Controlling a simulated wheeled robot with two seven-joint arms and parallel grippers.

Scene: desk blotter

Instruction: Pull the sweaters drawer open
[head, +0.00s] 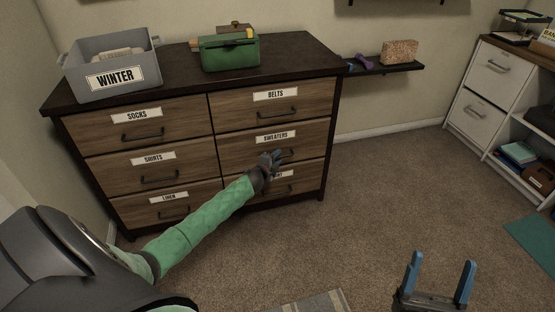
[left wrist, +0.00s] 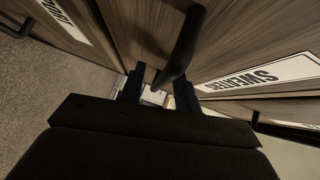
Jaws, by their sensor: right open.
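The sweaters drawer (head: 234,152) is the middle one in the right column of the wooden dresser, and its front looks flush. Its label also shows in the left wrist view (left wrist: 262,78). The dark bar handle (head: 288,153) is partly hidden by my left gripper (head: 275,160). In the left wrist view the handle (left wrist: 183,45) reaches down between the two spread fingers of my left gripper (left wrist: 158,90), nearer the right finger. I cannot tell if they touch. My right gripper (head: 438,272) is open and empty above the carpet, away from the dresser.
A grey WINTER bin (head: 113,65) and a green box (head: 230,53) stand on the dresser top. A wall shelf (head: 385,68) is right of the dresser. A white cabinet (head: 487,88) stands far right.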

